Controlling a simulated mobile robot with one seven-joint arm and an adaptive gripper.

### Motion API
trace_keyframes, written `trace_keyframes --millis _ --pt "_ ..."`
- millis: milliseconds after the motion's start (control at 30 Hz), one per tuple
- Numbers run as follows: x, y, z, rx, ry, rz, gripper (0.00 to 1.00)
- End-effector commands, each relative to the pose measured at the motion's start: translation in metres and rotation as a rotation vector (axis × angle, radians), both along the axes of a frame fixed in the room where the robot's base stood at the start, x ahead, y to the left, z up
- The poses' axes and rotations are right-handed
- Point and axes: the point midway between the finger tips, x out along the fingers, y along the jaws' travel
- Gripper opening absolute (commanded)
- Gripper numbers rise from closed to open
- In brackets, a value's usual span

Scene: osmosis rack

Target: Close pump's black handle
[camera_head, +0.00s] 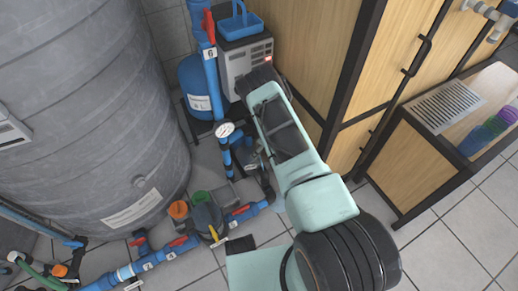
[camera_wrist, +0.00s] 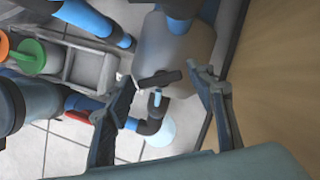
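In the wrist view, a short black handle (camera_wrist: 158,79) lies roughly crosswise on the pump, with a light blue stem below it. The pump's rounded grey body (camera_wrist: 178,48) is behind the handle. My gripper (camera_wrist: 162,76) is open, one finger on each side of the handle. Space shows between each finger and the handle, and I see no contact. In the head view, my arm covers most of the pump area, and the handle and fingertips cannot be made out there.
A large grey tank (camera_head: 85,110) stands at the left. A wooden cabinet (camera_head: 300,40) borders the right. A grey control box (camera_head: 245,62) and a blue vessel (camera_head: 196,82) stand behind. Blue pipes (camera_head: 160,254) with red valve levers run along the floor.

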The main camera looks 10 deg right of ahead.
Motion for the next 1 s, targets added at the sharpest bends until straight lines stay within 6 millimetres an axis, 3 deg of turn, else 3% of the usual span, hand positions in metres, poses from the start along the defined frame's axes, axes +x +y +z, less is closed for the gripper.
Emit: trace_keyframes --millis 33,300,667,1000 --pt "0.0000 0.0000 0.0001 0.000 0.000 0.000 0.42" --pt "0.0000 -0.0002 0.0001 0.000 0.000 0.000 0.15" --pt "-0.0011 0.0004 0.0001 0.001 0.002 -0.070 0.15" --pt "-0.0026 0.0022 -0.0006 0.000 0.002 -0.326 0.15"
